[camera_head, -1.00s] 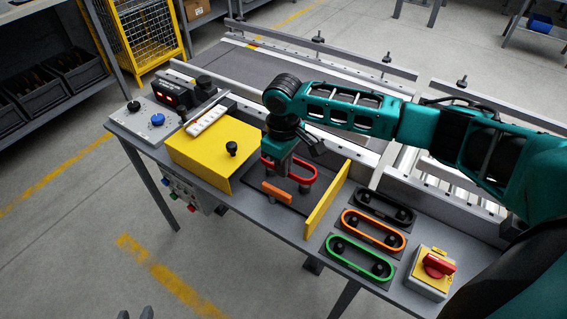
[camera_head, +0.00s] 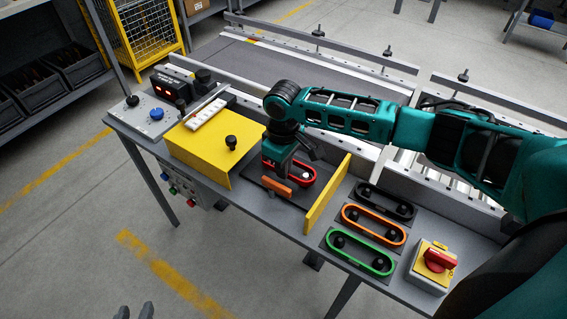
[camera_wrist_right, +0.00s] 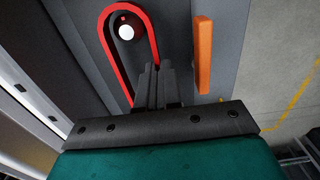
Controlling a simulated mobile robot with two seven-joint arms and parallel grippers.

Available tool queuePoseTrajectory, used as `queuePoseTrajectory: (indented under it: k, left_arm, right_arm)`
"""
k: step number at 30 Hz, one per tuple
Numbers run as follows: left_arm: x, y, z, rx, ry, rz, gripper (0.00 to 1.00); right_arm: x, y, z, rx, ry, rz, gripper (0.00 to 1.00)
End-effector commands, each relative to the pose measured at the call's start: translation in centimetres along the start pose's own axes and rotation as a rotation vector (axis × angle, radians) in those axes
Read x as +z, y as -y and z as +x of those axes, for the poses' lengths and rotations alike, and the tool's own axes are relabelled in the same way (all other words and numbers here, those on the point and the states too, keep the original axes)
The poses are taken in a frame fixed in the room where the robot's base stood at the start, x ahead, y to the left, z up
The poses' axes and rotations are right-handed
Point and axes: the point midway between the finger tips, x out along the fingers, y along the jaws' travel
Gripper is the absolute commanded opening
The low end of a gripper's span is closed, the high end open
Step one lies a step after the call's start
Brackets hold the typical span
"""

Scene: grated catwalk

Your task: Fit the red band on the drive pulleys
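The red band (camera_head: 311,178) is a long loop at the dark drive plate between the yellow cover and a yellow upright panel. In the right wrist view the band (camera_wrist_right: 109,52) loops around a pulley with a white cap (camera_wrist_right: 126,32); whether it is fully seated is unclear.
An orange bar (camera_head: 276,188) stands close beside the right gripper. The yellow panel (camera_head: 327,196) and yellow cover (camera_head: 210,150) flank the plate. Black (camera_head: 386,203), orange (camera_head: 373,225) and green (camera_head: 358,252) bands lie at right, near a red switch (camera_head: 440,260).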

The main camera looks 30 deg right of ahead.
Motion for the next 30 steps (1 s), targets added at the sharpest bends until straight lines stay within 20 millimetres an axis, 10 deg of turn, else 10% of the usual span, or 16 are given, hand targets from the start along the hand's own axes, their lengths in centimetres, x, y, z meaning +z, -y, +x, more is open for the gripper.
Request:
queuePoseTrajectory:
  k: [23, 30]
  left_arm:
    - [0.4, 0.0, 0.3, 0.000, 0.000, 0.000, 0.38]
    - [0.4, 0.0, 0.3, 0.000, 0.000, 0.000, 0.38]
  right_arm:
    - [0.0, 0.0, 1.5, 0.000, -0.001, -0.001, 0.00]
    - [0.0, 0.0, 1.5, 0.000, -0.001, -0.001, 0.24]
